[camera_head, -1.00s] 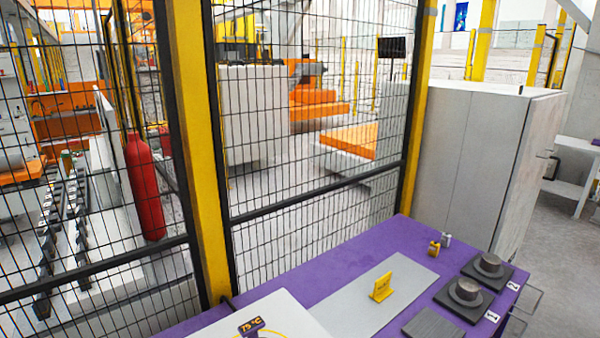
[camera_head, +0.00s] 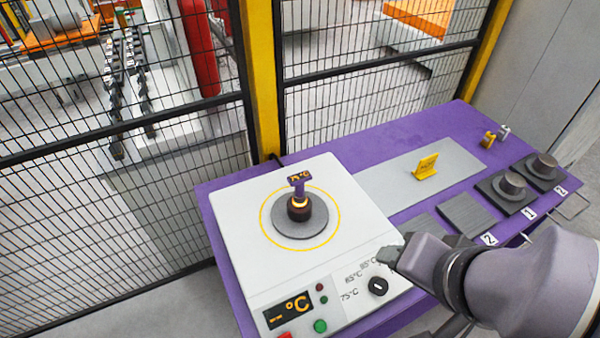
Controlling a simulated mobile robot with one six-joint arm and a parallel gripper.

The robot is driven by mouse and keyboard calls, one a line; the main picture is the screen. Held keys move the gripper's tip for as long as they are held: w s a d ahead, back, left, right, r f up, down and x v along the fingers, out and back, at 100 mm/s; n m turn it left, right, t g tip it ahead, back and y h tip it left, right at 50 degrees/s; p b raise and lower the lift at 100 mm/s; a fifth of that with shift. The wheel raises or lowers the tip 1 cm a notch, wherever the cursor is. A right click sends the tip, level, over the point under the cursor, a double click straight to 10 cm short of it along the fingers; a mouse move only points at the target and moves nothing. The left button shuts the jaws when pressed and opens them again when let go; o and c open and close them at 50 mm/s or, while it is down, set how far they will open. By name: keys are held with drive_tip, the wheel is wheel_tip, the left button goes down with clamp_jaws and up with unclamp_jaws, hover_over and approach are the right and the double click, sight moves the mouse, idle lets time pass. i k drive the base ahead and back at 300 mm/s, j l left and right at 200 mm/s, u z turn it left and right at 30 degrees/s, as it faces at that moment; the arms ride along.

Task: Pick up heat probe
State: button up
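The heat probe (camera_head: 299,184) appears to be the small purple upright piece with an orange "75 °C" display on its head. It stands on a dark ring-shaped part (camera_head: 300,212) with a glowing orange edge, on a round grey plate (camera_head: 305,228) of the white heater box (camera_head: 235,225). My gripper (camera_head: 388,255) is at the lower right, over the front right part of the heater box, apart from the probe. I see it from the side, so its finger gap does not show.
The purple table (camera_head: 375,142) carries a grey mat with a yellow sign (camera_head: 426,167). Dark blocks with round metal parts (camera_head: 512,184) stand at the right. A knob (camera_head: 378,286) and buttons line the heater's front. A mesh fence (camera_head: 375,85) stands behind the table.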

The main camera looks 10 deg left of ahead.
sight(298, 180)
drive_tip(key=i+l+u, duration=0.1)
drive_tip(key=u, duration=0.4)
drive_tip(key=l+u, duration=0.35)
drive_tip(key=u, duration=0.15)
drive_tip(key=l+u, duration=0.3)
drive_tip(key=u, duration=0.2)
drive_tip(key=l+u, duration=0.25)
drive_tip(key=u, duration=0.25)
